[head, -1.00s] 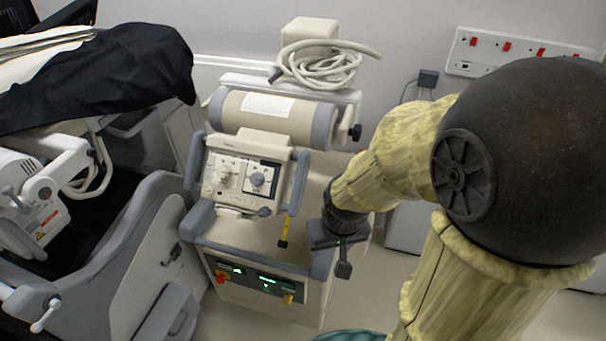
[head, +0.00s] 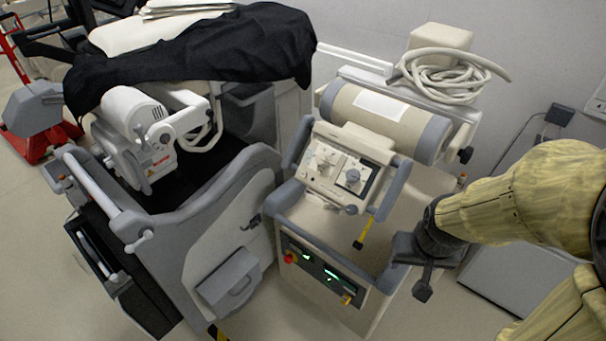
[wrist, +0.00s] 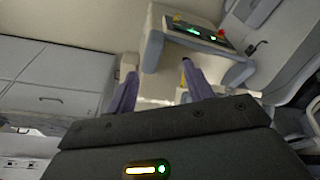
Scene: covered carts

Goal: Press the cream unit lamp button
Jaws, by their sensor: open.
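The cream unit (head: 420,205) is a wheeled cart with a cream cylinder (head: 385,118) on top and a tilted control box (head: 345,170) with dials. Its dark front panel (head: 320,272) carries green lit displays, a red knob (head: 290,258) and a yellow one (head: 347,298). This panel also shows upside down in the wrist view (wrist: 196,34). I cannot tell which control is the lamp button. My gripper (head: 412,272) is at the unit's right front edge in the head view. In the wrist view its two purple fingers (wrist: 160,88) are apart and empty, with the panel beyond them.
A grey cart (head: 225,220) with a black cloth (head: 195,50) stands close at the unit's left. A coiled cable (head: 450,75) lies on the unit's top. A yellow tag (head: 364,233) hangs below the control box. Some floor is clear in front.

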